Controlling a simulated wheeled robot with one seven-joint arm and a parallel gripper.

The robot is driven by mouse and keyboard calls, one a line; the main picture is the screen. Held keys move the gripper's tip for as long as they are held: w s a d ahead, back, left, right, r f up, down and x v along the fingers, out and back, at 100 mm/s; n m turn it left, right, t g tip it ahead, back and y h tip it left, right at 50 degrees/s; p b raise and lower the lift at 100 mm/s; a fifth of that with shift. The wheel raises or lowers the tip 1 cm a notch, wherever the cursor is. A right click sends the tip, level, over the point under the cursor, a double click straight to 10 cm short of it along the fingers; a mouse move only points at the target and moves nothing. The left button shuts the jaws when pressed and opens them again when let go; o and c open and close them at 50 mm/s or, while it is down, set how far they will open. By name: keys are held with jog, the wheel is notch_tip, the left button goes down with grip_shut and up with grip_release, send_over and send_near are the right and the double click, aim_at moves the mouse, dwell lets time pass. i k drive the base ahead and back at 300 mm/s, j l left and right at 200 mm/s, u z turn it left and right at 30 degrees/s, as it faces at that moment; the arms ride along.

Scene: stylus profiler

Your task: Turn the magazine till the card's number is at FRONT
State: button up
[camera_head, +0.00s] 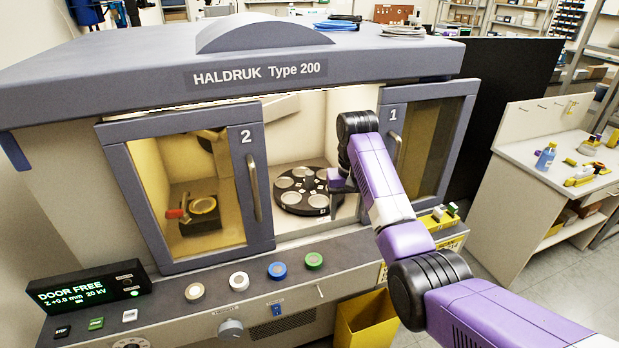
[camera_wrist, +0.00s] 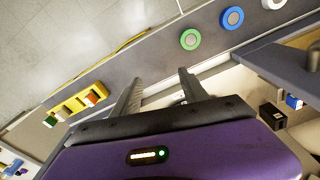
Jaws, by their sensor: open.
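The magazine is a dark round disc (camera_head: 297,210) with several pale round seats, lying flat inside the machine behind the gap between the two doors. Small marks on its top are too small to read. My gripper (camera_wrist: 158,88) shows in the wrist view with its two grey fingers apart and nothing clearly held between them. In the head view my wrist reaches into the opening at the magazine's right edge; the fingertips are hidden there, and I cannot tell whether they touch it. I cannot make out a card number or the FRONT mark.
Door 2 (camera_head: 249,215) stands left of the opening and door 1 (camera_head: 433,90) right of it. Coloured buttons (camera_head: 278,270) line the front ledge. A display (camera_head: 84,294) reads DOOR FREE. A yellow bin (camera_head: 366,320) stands below. A yellow block with small coloured pieces (camera_wrist: 78,102) lies on the ledge.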

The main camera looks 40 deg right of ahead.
aim_at(300, 191)
jog(key=i+l, duration=0.25)
jog(key=i, duration=0.3)
jog(key=i+l, duration=0.2)
jog(key=i, duration=0.3)
